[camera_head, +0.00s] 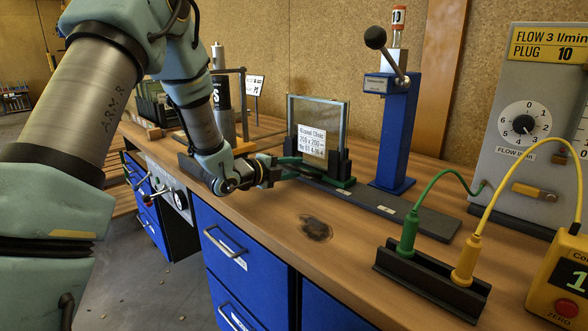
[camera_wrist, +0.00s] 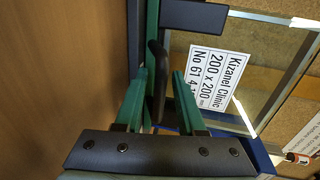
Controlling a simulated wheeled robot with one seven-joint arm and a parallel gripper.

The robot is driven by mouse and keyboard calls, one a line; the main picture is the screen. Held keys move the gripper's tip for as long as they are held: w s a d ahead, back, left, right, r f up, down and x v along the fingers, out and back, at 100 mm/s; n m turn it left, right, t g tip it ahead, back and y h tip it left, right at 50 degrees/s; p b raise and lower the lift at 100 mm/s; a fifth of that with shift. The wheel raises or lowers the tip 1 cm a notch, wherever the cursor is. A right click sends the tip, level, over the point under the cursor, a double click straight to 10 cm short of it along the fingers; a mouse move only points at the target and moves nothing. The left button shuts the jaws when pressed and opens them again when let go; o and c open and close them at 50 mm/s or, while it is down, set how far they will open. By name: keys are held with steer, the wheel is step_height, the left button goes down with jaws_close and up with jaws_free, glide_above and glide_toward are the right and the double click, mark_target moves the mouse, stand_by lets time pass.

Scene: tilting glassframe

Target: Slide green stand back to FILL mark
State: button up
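The green stand (camera_head: 340,182) sits on a dark rail (camera_head: 372,203) on the bench and holds an upright glass pane (camera_head: 333,112) with a white label. In the wrist view the pane's label (camera_wrist: 218,78) reads "Kizanel Clinic 200 x 200". My gripper (camera_head: 292,167) is at the stand's left end, low over the bench. In the wrist view my gripper (camera_wrist: 160,72) has its two green fingers apart. A dark handle (camera_wrist: 157,85) stands between them, nearer the left finger, with a gap to the right one. Small white marks lie on the rail; I cannot read which is FILL.
A blue post (camera_head: 396,135) with a ball lever rises behind the rail, right of the pane. A black holder (camera_head: 428,283) with green and yellow plugs stands at the front right. A flow panel (camera_head: 530,125) is at the right. Bare bench (camera_head: 265,215) lies in front.

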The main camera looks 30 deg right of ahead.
steer(key=shift+o, duration=0.3)
steer(key=shift+s, duration=0.1)
steer(key=b+v, duration=0.2)
steer(key=v, duration=0.8)
steer(key=shift+s+a, duration=0.1)
steer(key=shift+a, duration=0.3)
